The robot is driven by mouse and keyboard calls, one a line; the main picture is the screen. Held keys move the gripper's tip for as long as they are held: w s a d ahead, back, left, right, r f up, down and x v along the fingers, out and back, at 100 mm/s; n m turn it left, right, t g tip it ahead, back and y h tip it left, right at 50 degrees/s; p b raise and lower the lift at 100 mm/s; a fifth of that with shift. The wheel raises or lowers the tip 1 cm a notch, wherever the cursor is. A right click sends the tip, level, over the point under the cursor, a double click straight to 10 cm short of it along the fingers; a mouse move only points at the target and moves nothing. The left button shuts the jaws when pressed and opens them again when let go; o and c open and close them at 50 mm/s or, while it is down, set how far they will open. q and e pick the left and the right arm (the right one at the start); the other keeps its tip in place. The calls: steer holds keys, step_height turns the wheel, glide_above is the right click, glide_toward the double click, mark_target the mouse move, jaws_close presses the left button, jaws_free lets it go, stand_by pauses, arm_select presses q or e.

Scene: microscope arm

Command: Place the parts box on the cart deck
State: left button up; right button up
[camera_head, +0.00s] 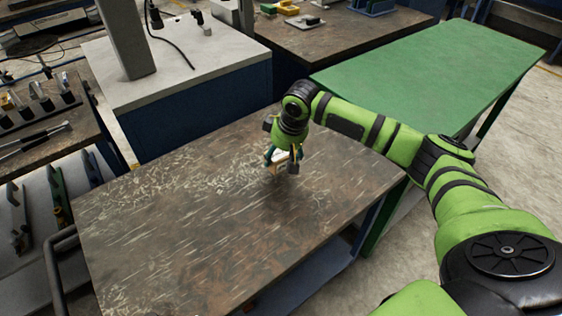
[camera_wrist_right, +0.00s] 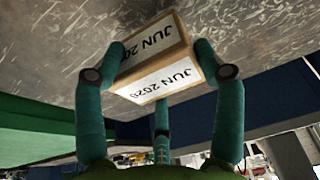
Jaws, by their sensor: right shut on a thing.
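There the box (camera_head: 279,158) is mostly hidden by the fingers. The box is at or just above the deck; I cannot tell whether it touches. My left gripper is not in view.
A green table (camera_head: 440,65) stands at the back right. A grey-topped bench (camera_head: 180,70) with a post stands behind the deck. A bench with tools (camera_head: 45,125) is at the left. The cart's handle (camera_head: 55,265) rises at its left edge. The visible deck is otherwise bare.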

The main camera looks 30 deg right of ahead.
mark_target(281, 164)
steer(key=shift+f, duration=1.9)
steer(key=shift+f+p, duration=0.1)
steer(key=shift+p, duration=0.2)
steer(key=o, duration=1.6)
steer(key=shift+o, duration=0.2)
steer(key=v, duration=1.2)
steer(key=shift+b, duration=0.3)
